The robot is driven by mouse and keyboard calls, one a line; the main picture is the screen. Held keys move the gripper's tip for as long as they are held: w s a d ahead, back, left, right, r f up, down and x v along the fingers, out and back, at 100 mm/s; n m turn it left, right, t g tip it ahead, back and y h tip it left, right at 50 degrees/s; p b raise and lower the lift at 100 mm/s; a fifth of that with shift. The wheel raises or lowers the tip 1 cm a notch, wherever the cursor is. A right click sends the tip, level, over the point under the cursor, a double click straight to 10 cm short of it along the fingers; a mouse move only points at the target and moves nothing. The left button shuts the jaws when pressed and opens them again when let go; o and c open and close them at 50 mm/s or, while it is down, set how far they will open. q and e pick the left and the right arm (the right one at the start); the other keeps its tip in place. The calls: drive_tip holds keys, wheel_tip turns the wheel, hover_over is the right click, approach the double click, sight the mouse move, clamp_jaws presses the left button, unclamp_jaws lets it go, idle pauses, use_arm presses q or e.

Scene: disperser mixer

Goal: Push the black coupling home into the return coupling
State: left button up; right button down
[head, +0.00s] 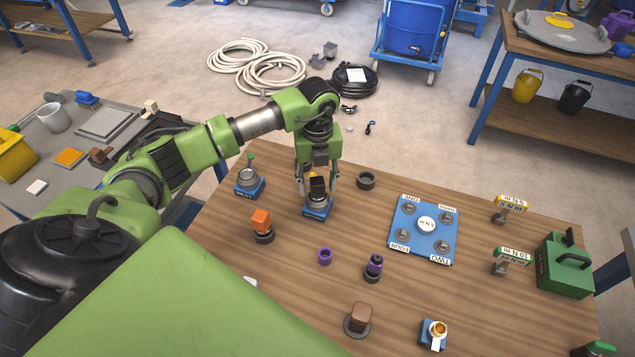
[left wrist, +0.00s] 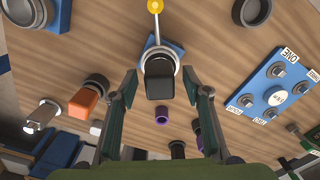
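The black coupling (head: 317,187) stands on a small blue base (head: 317,211) near the far left of the wooden table. In the left wrist view the black coupling (left wrist: 160,87) sits at a round metal fitting (left wrist: 160,58), likely the return coupling, with a yellow-knobbed lever (left wrist: 155,6) beyond it. I cannot tell how deep it sits. My left gripper (head: 318,182) points down over it. In the left wrist view its fingers (left wrist: 163,92) are open on either side of the black coupling, with gaps on both sides. My right gripper is not in view.
A similar blue-based fitting (head: 248,182) with a green lever stands to the left. An orange-topped part (head: 261,222), purple ring (head: 325,257) and purple-topped part (head: 374,265) stand nearer. A dark ring (head: 366,180) and blue plate (head: 424,248) are to the right.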

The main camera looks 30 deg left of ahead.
use_arm(q)
drive_tip(key=shift+r, duration=0.1)
wheel_tip(320, 180, up, 12)
idle(0.5)
idle(0.8)
